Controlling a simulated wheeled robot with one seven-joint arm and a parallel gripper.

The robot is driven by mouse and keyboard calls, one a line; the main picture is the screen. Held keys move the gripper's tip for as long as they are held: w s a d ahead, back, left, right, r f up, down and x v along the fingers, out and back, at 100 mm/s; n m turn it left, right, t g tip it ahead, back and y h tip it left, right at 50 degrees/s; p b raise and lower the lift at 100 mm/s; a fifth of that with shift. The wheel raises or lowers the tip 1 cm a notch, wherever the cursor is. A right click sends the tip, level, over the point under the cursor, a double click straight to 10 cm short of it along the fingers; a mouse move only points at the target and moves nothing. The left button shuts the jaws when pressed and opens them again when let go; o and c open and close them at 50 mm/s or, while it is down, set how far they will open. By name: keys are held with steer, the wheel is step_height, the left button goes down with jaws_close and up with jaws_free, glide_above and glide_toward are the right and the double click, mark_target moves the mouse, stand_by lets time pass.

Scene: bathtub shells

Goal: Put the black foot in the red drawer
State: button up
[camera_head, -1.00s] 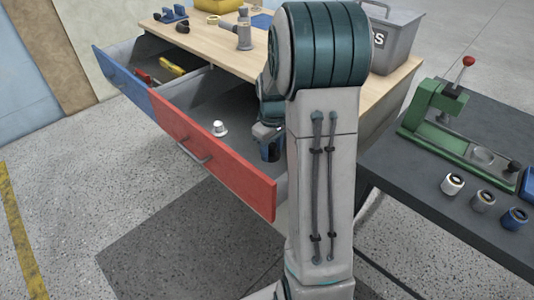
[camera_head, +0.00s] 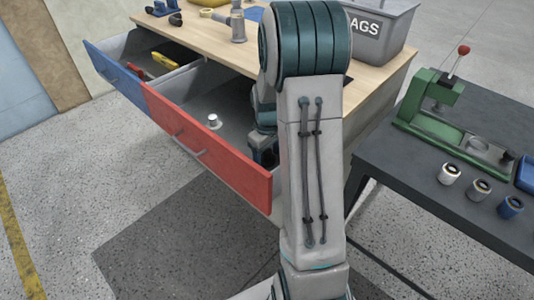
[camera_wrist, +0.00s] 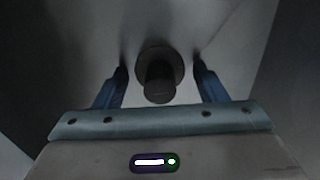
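The red drawer (camera_head: 215,150) is pulled out of the workbench in the head view, with its grey inside showing. A small white foot-like piece (camera_head: 212,121) stands on its floor. My gripper (camera_head: 262,152) is low over the right part of this drawer, partly hidden by my arm. In the wrist view, the black foot (camera_wrist: 160,88), a dark round disc with a stem, sits between the two blue fingers of my gripper (camera_wrist: 160,68). Gaps show on both sides of it, so the fingers are apart from it. It appears to rest on the grey drawer floor.
The blue drawer (camera_head: 112,78) beside it is also open and holds a yellow tool (camera_head: 162,60). A grey bin (camera_head: 385,30) and a grey fitting (camera_head: 238,25) stand on the benchtop. At right, a dark table (camera_head: 440,185) bears a green press (camera_head: 440,110) and several small cylinders.

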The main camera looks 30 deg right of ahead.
mark_target(267, 151)
step_height(267, 151, up, 12)
steer(key=p, duration=0.2)
steer(key=s+a+r+m+t, duration=0.1)
steer(key=s+a+r+m, duration=0.1)
steer(key=s+a, duration=0.5)
steer(key=s+a+r+m+t, duration=0.1)
steer(key=s+a+r+m, duration=0.1)
steer(key=s+a, duration=0.5)
steer(key=s, duration=0.5)
steer(key=shift+r, duration=0.35)
